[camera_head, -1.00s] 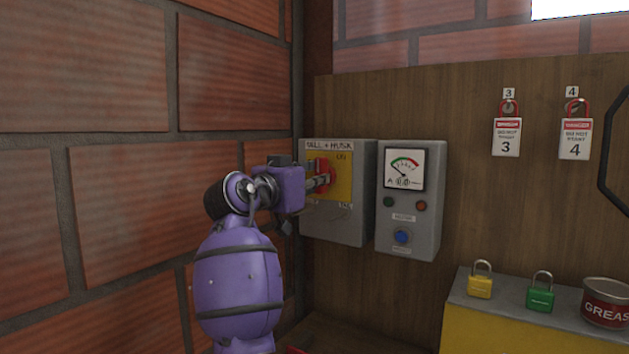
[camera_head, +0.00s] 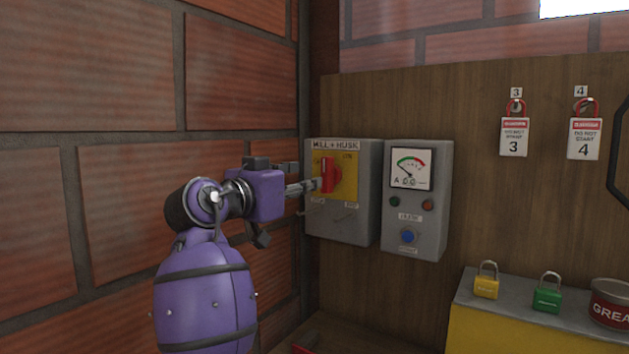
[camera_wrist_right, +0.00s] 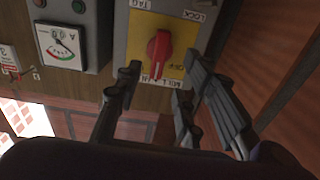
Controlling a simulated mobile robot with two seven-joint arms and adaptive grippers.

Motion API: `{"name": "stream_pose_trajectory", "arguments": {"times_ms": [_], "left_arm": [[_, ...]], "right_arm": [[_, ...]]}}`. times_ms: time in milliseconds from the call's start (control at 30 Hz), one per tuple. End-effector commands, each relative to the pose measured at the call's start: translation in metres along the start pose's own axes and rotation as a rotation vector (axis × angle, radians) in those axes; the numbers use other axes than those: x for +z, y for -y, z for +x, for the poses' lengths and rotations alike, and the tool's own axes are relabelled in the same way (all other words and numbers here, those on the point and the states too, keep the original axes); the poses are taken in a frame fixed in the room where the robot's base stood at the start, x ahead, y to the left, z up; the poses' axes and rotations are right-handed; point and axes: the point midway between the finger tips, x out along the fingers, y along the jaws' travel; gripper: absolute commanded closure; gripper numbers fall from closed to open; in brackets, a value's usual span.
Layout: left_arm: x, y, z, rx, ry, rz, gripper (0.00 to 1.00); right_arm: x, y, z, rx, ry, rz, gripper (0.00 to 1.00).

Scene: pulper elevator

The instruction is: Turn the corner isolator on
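The corner isolator is a grey box (camera_head: 342,226) labelled MILL + HUSK, with a yellow plate (camera_head: 349,187) and a red rotary handle (camera_head: 328,174). The handle stands about upright, with an ON mark at its upper right. In the right wrist view the red handle (camera_wrist_right: 159,55) shows upside down, with an OFF mark beside it. My right gripper (camera_head: 308,185) is just left of the handle in the head view. In the wrist view its fingers (camera_wrist_right: 165,95) are spread and empty, apart from the handle. My left gripper is not in view.
A grey meter box (camera_head: 416,220) with a dial and a blue button is right of the isolator. Yellow (camera_head: 486,287) and green (camera_head: 547,299) padlocks and a grease tin (camera_head: 609,305) are lower right. A brick wall (camera_head: 90,200) is at left.

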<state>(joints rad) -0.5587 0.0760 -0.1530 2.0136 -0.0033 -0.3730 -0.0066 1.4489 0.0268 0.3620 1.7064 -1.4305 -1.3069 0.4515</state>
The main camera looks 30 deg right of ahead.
Motion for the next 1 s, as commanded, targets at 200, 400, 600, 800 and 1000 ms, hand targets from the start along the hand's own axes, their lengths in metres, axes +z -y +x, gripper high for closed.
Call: {"name": "stream_pose_trajectory", "arguments": {"times_ms": [200, 400, 600, 800, 1000], "left_arm": [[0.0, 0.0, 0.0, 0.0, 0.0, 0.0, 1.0], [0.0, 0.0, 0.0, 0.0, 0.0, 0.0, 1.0], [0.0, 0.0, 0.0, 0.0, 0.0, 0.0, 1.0], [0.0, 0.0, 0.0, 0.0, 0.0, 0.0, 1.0], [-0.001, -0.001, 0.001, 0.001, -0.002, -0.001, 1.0]], "right_arm": [[0.0, 0.0, -0.035, -0.001, 0.0, 0.0, 0.64], [0.0, 0.0, -0.044, 0.001, 0.0, 0.0, 0.64], [0.0, 0.0, -0.044, 0.001, 0.0, 0.0, 0.64], [0.0, 0.0, -0.044, 0.001, 0.0, 0.0, 0.64], [0.0, 0.0, -0.044, 0.0, 0.0, 0.0, 0.64]]}}
